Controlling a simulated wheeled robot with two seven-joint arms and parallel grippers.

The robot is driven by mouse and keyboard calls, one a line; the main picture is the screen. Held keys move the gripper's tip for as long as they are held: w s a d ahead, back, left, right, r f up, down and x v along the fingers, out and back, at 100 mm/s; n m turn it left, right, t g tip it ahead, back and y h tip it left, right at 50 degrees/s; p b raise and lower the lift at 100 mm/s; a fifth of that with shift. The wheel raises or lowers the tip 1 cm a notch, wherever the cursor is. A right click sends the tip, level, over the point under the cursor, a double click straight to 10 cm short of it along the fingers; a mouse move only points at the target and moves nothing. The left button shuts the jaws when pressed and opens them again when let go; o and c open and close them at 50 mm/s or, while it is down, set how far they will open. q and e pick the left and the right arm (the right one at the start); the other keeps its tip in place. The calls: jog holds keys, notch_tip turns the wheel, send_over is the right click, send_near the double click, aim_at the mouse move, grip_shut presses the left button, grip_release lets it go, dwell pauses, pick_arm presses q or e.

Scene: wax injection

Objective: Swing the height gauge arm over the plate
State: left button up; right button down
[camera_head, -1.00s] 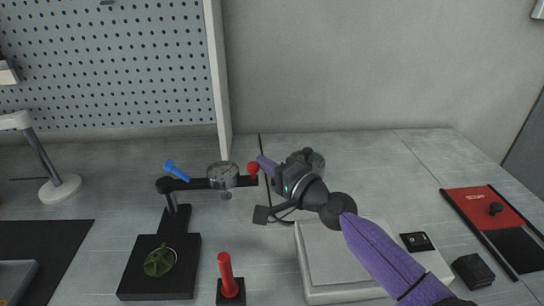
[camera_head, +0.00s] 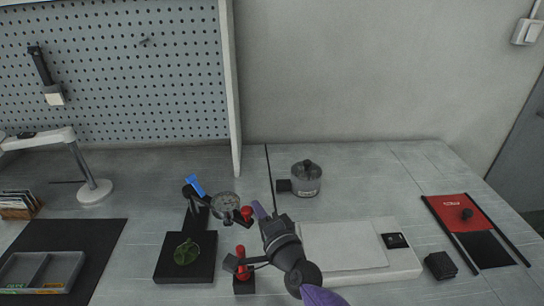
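The height gauge stands left of centre in the head view. Its black base plate (camera_head: 170,271) carries a green round piece (camera_head: 187,253). The gauge arm reaches from the post top, by a blue lever (camera_head: 195,185), toward the front right. Its round dial (camera_head: 224,203) is behind and right of the green piece, not above it. A red knob (camera_head: 247,212) is at the arm's end. My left gripper is out of view.
A red-handled stand (camera_head: 241,260) is close in front, partly covered by my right gripper's hardware. A lamp (camera_head: 95,190) and grey tray (camera_head: 40,270) are left.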

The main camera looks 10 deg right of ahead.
aim_at(247, 213)
jog(key=shift+s+a+h+p, duration=0.3)
jog(key=shift+s+a+h, duration=0.2)
jog(key=shift+s+a, duration=0.5)
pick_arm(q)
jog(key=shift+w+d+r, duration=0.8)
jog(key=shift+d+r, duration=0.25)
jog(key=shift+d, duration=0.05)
pick_arm(e)
jog(key=shift+s+a, duration=0.1)
jog(key=shift+s, duration=0.15)
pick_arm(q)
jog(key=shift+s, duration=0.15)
